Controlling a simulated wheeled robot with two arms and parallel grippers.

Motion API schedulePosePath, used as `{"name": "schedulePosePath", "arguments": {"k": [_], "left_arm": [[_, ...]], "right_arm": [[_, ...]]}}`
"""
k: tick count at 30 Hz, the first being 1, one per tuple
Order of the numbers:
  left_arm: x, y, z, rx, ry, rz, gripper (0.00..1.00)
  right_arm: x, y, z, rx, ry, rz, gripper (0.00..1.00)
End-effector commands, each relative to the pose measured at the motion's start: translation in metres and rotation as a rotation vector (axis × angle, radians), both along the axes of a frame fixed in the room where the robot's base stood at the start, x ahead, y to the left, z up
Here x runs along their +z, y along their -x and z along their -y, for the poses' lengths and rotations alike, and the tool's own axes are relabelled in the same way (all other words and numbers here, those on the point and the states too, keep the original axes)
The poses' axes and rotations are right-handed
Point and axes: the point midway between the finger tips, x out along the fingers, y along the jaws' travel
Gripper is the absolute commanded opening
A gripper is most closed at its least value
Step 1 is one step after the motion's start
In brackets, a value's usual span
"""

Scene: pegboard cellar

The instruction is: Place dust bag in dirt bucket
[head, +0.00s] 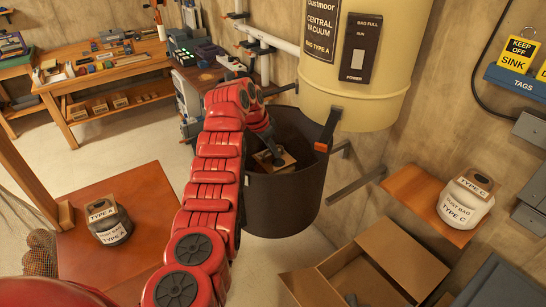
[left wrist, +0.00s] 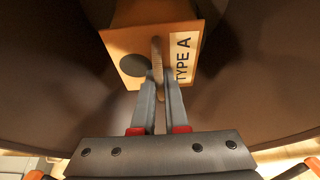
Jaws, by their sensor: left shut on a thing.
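The dirt bucket (head: 283,205) is a dark brown open drum below the cream vacuum canister. My left gripper (head: 272,152) reaches down inside its mouth. In the left wrist view the gripper (left wrist: 159,85) is shut on a thin tan tab of a dust bag's cardboard collar (left wrist: 130,66), which has a round dark hole and a "TYPE A" label (left wrist: 182,58). The collar also shows inside the bucket in the head view (head: 285,160). Dark bucket walls surround it. The bag's body is hidden, so I cannot tell whether it touches the bottom. My right gripper is out of view.
Another Type A dust bag (head: 111,225) sits on the wooden table (head: 150,190) at left. A Type C bag (head: 465,203) sits on a wall shelf (head: 405,185) at right. The vacuum canister (head: 345,100) overhangs the bucket. An open cardboard box (head: 400,250) lies in front.

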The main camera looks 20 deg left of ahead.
Motion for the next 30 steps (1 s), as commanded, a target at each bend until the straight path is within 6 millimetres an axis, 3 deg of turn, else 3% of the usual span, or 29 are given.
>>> {"name": "schedulePosePath", "arguments": {"k": [7,18,19,23,30], "left_arm": [[-0.033,0.001,-0.001,0.001,-0.001,-0.003,0.0],[-0.04,0.0,0.0,0.001,0.0,0.0,0.0],[-0.039,0.0,0.0,0.001,0.0,0.0,0.15],[-0.038,0.0,0.0,0.001,0.0,0.0,0.38],[-0.038,0.0,0.0,0.001,0.0,0.0,0.41]], "right_arm": [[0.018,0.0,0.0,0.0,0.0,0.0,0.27],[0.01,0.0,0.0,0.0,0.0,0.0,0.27],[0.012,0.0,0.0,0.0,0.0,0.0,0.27],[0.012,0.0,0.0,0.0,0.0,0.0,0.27],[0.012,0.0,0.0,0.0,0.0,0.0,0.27]]}}
